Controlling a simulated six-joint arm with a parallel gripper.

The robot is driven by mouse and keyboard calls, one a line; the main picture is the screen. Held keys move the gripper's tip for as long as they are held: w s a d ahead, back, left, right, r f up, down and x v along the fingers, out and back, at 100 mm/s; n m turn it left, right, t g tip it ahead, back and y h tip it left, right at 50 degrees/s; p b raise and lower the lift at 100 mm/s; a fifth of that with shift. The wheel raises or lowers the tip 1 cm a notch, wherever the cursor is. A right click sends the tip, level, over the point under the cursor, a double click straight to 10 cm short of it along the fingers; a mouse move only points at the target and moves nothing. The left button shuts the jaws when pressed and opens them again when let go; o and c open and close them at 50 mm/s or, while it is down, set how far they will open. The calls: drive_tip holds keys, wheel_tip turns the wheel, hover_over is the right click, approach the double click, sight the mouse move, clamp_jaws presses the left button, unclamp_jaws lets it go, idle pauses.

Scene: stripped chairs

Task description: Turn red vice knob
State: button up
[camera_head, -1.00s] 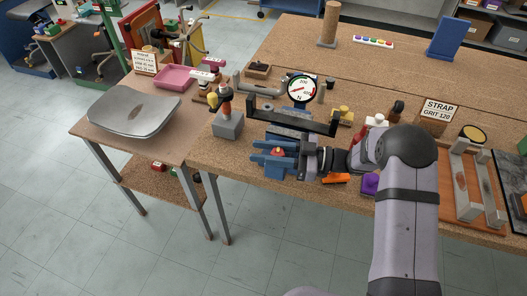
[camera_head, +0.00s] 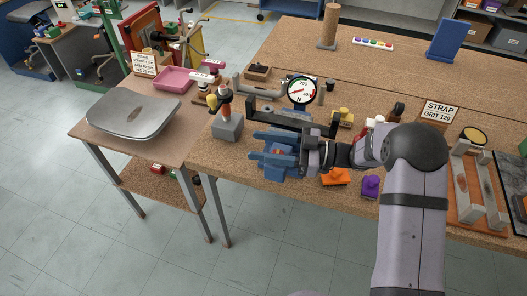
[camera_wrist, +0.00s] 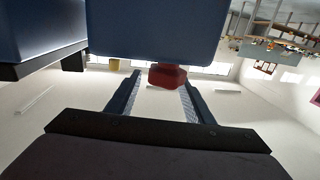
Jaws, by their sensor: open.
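The blue vice (camera_head: 275,168) stands at the front edge of the brown workbench. Its red knob (camera_head: 278,152) shows as a small, partly hidden reddish patch beside my gripper (camera_head: 293,153). In the wrist view the red knob (camera_wrist: 167,76) hangs below a large blue block of the vice (camera_wrist: 155,28). There my gripper (camera_wrist: 160,83) is open, with one finger on each side of the knob's picture, closer to the right finger. I cannot tell whether a finger touches it.
An orange item (camera_head: 335,177) and a purple item (camera_head: 370,186) lie on the bench below my arm. A dial gauge (camera_head: 300,91) stands behind the vice. A grey block with an orange-tipped post (camera_head: 227,126) is to its left.

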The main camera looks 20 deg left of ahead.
wheel_tip(320, 180, up, 7)
drive_tip(key=b, duration=0.1)
drive_tip(key=shift+r, duration=0.15)
idle(0.3)
